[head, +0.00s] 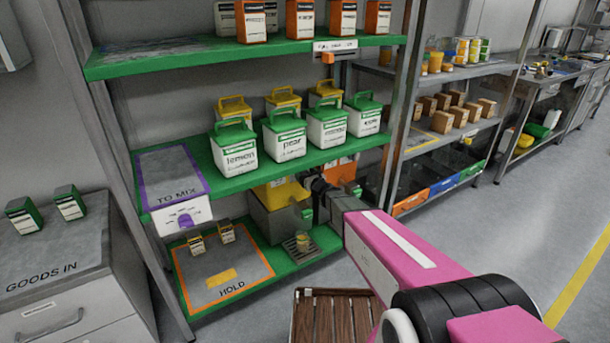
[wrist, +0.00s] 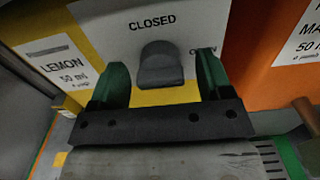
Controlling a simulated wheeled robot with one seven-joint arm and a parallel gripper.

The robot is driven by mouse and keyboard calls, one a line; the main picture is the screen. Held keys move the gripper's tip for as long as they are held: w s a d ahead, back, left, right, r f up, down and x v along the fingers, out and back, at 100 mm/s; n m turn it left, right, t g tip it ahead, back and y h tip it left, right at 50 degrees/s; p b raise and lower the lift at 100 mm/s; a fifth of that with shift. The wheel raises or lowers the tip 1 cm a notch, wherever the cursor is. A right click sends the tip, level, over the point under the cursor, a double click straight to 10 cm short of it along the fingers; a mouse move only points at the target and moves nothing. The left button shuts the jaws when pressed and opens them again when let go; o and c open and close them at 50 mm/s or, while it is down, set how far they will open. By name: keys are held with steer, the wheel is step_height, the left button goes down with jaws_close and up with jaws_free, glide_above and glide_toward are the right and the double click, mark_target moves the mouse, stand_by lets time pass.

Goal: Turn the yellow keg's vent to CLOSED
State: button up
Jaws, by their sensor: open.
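The yellow keg (head: 282,191) sits on the lower green shelf in the head view, partly hidden by my gripper (head: 318,186). In the wrist view the keg's yellow front (wrist: 85,35) carries a white plate (wrist: 105,25) marked CLOSED at the top and OPEN, partly covered, at the right. The grey vent knob (wrist: 160,68) is on this plate, below the word CLOSED. My gripper (wrist: 161,62) is open, with one green finger on each side of the knob. Gaps show between the fingers and the knob. I cannot tell exactly which mark the knob points to.
An orange keg (wrist: 265,60) stands close on the right in the wrist view. A LEMON 50 ml label (wrist: 62,65) is at the left. Above the keg, the middle green shelf (head: 240,183) holds several tubs. The HOLD area (head: 200,290) lies to the left with small boxes.

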steer(key=shift+w+a, duration=0.15)
steer(key=shift+w, duration=0.1)
steer(key=c, duration=0.9)
